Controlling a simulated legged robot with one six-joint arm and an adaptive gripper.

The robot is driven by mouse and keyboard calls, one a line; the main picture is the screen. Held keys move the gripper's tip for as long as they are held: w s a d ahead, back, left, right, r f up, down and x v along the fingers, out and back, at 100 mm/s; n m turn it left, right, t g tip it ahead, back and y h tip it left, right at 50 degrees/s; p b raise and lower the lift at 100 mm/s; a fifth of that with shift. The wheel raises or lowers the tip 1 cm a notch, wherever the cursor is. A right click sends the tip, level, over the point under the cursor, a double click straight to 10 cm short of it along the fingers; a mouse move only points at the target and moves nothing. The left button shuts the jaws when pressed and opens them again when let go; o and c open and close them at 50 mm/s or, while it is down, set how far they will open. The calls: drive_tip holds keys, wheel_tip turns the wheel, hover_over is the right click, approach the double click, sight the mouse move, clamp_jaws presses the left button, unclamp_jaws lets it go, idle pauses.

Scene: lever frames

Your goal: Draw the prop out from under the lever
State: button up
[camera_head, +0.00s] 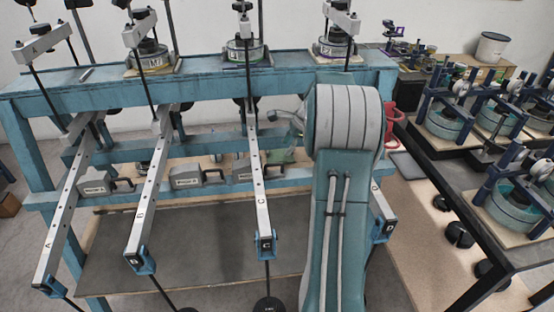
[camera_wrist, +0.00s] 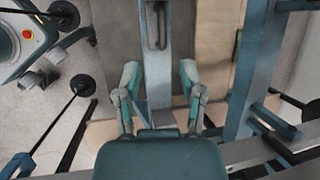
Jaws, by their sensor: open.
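In the head view, long grey levers marked A (camera_head: 68,212), B (camera_head: 150,205), C (camera_head: 260,195) and D (camera_head: 383,212) slope toward me from a blue frame (camera_head: 200,82). Grey prop blocks with dark loop handles sit along its lower rail: one left (camera_head: 97,183), one middle (camera_head: 187,178), one near lever C (camera_head: 246,174). My arm hides most of lever D and the rail beside it. In the wrist view my gripper (camera_wrist: 159,74) is open. A dark loop handle (camera_wrist: 157,28) lies beyond the fingertips, roughly centred between them. Nothing is visibly gripped.
Blue frame members (camera_wrist: 258,65) stand close to the right in the wrist view. A round black weight (camera_wrist: 83,85) and rods are at the left. In the head view, a bench with wheel rigs (camera_head: 480,150) stands at the right, with brown flooring beside it.

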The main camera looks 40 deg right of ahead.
sight(276, 164)
drive_tip(key=x, duration=0.2)
drive_tip(key=d+x, duration=0.1)
drive_tip(key=x, duration=0.4)
drive_tip(key=shift+d+f, duration=0.2)
drive_tip(key=shift+f, duration=0.25)
drive_tip(key=shift+w+a+f, duration=0.1)
drive_tip(key=shift+w+f, duration=0.1)
drive_tip(key=shift+f, duration=0.1)
drive_tip(key=shift+a, duration=0.5)
drive_tip(key=c, duration=0.5)
drive_tip(key=shift+d+f, duration=0.1)
drive_tip(key=shift+d, duration=0.1)
clamp_jaws()
